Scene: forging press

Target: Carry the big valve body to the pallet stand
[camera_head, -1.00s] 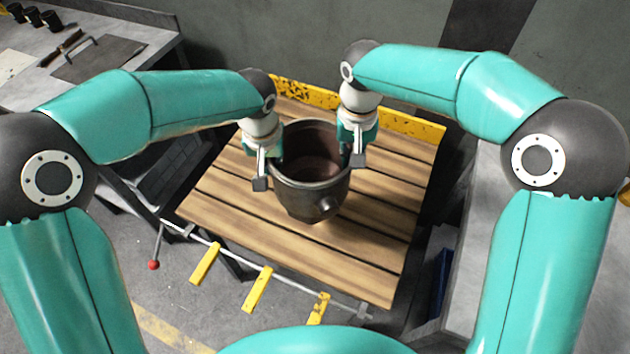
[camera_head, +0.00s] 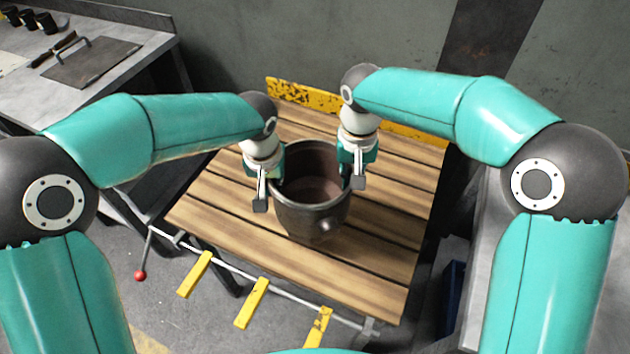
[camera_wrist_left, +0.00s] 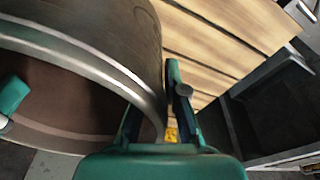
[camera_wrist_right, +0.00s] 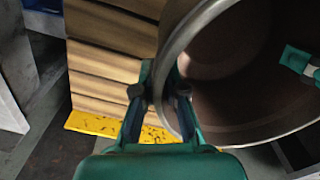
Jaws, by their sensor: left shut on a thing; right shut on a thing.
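The big valve body (camera_head: 312,222) is a dark, open-topped metal vessel with a round boss on its near side. It is upright over the slatted wooden top of the pallet stand (camera_head: 225,205); I cannot tell whether its base touches the slats. My left gripper (camera_head: 268,190) is shut on the left of its rim, and my right gripper (camera_head: 352,172) is shut on the right. The pale rim passes between the fingers in the left wrist view (camera_wrist_left: 152,95) and in the right wrist view (camera_wrist_right: 172,60). Its underside is hidden.
A worn yellow board (camera_head: 292,93) stands along the stand's back edge. Yellow tabs (camera_head: 252,303) and a red-knobbed lever (camera_head: 140,275) are at the front. A grey bench (camera_head: 130,45) is at the left back. Bare slats surround the valve body.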

